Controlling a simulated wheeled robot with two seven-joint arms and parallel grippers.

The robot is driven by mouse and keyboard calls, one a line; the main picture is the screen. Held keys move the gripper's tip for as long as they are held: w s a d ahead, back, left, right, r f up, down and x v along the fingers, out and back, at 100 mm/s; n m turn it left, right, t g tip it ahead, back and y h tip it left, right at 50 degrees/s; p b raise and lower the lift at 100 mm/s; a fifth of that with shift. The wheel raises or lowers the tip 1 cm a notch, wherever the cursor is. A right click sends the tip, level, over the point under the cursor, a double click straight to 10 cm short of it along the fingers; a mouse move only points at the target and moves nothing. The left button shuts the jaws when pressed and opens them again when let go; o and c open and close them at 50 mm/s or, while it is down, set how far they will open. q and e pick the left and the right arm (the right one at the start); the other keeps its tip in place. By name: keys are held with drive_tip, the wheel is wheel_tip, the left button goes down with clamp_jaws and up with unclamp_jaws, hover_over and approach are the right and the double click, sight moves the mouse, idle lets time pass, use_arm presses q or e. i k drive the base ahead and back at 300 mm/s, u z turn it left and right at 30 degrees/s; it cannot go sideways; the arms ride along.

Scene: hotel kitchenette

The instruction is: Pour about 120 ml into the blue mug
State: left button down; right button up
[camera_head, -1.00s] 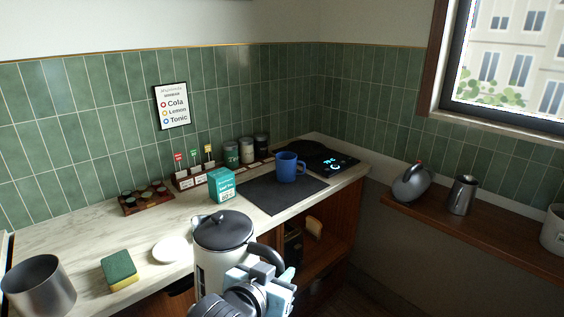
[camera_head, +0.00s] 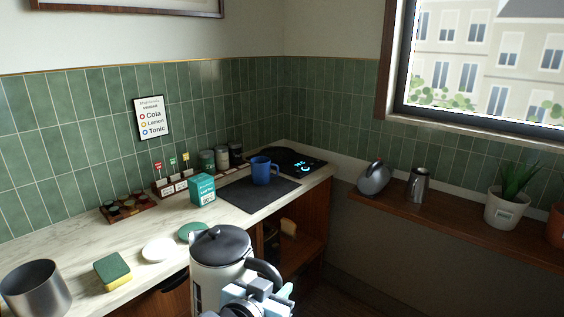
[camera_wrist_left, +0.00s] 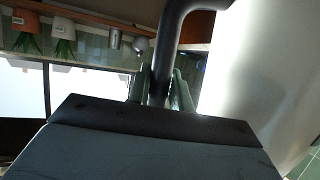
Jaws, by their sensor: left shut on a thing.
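The blue mug (camera_head: 262,171) stands upright on the dark mat (camera_head: 243,197) at the back right of the counter. My left gripper (camera_head: 262,291) is shut on the dark handle of a white kettle (camera_head: 219,262) with a dark lid. The kettle is upright, in front of the counter's edge and well short of the mug. In the left wrist view, the fingers (camera_wrist_left: 161,92) close around the kettle's handle (camera_wrist_left: 172,40), and its pale body fills the right side. My right gripper is not in view.
A teal box (camera_head: 202,190) stands left of the mat. A black appliance with a lit display (camera_head: 304,167) is behind the mug. A white dish (camera_head: 158,250), a sponge (camera_head: 112,271) and a metal pot (camera_head: 36,288) lie along the front. A shelf (camera_head: 456,216) is at right.

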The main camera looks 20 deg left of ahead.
sight(260, 166)
drive_tip(key=z, duration=0.6)
drive_tip(key=i, duration=0.35)
drive_tip(key=u, duration=1.35)
